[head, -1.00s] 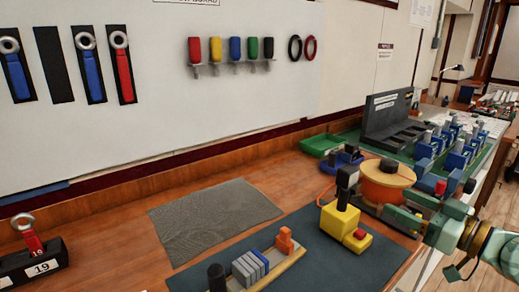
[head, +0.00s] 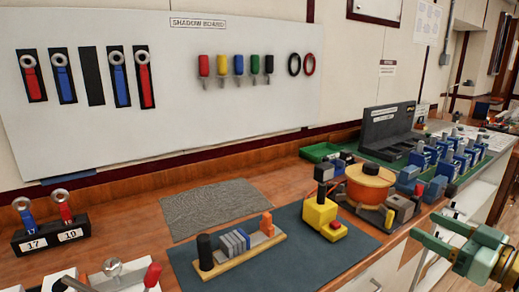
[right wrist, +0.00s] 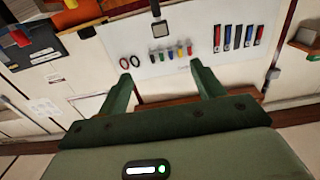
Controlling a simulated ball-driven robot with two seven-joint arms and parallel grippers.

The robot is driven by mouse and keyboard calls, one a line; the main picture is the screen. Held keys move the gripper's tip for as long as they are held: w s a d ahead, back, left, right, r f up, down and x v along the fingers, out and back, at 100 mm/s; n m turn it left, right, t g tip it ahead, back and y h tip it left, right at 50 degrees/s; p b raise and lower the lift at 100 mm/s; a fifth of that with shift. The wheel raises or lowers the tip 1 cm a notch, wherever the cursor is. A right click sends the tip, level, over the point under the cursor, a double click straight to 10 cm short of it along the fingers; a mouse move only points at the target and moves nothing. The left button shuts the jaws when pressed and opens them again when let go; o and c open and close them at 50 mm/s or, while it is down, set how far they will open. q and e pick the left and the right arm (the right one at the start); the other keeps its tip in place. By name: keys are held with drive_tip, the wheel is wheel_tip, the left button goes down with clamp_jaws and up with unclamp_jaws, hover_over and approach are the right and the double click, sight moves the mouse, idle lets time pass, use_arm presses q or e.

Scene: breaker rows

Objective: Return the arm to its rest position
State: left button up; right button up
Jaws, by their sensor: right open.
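My right gripper (head: 424,226) is green and stands at the right of the head view, in front of the bench's front edge. Its two fingers are spread with nothing between them. In the right wrist view the open fingers (right wrist: 163,84) point towards the white shadow board, with clear space between. The gripper is apart from the orange spool (head: 370,182) and the yellow block device (head: 320,215) on the bench. My left gripper is not in view.
The blue mat (head: 290,262) bears a wooden strip with grey blocks (head: 234,243). A green tray (head: 318,151) and rows of blue breakers (head: 450,152) stand behind. A black numbered rack (head: 50,235) stands at the left. The shadow board (head: 185,105) hangs behind.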

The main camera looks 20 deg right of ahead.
drive_tip(key=s+d+f+m+g+h, duration=0.25)
drive_tip(key=d+f+m+h, duration=0.35)
drive_tip(key=d+f, duration=0.9)
drive_tip(key=s+f+g+h+p, duration=0.15)
drive_tip(key=s+f+g, duration=0.4)
drive_tip(key=f, duration=0.75)
drive_tip(key=s+f+g+h, duration=0.2)
drive_tip(key=s+f, duration=0.6)
drive_tip(key=f, duration=0.4)
drive_tip(key=s+a+f+n+g+y+p, duration=0.1)
drive_tip(key=s+a+f+n+g, duration=0.15)
drive_tip(key=s+a+f, duration=0.6)
drive_tip(key=s+a+f+n+g+y+p, duration=0.1)
drive_tip(key=s+a+f+g, duration=0.2)
drive_tip(key=s+a+f, duration=0.5)
use_arm(q)
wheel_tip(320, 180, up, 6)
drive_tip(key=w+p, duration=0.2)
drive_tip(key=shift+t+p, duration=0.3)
drive_tip(key=shift+p, duration=0.05)
use_arm(e)
drive_tip(key=s+a+f+n+g+y, duration=0.1)
drive_tip(key=s+a+f, duration=0.1)
drive_tip(key=s+a, duration=0.3)
drive_tip(key=s+a+f+n+g+y, duration=0.1)
drive_tip(key=s+a, duration=0.5)
drive_tip(key=a, duration=0.7)
drive_tip(key=shift+f+n, duration=0.55)
drive_tip(key=shift+f, duration=0.2)
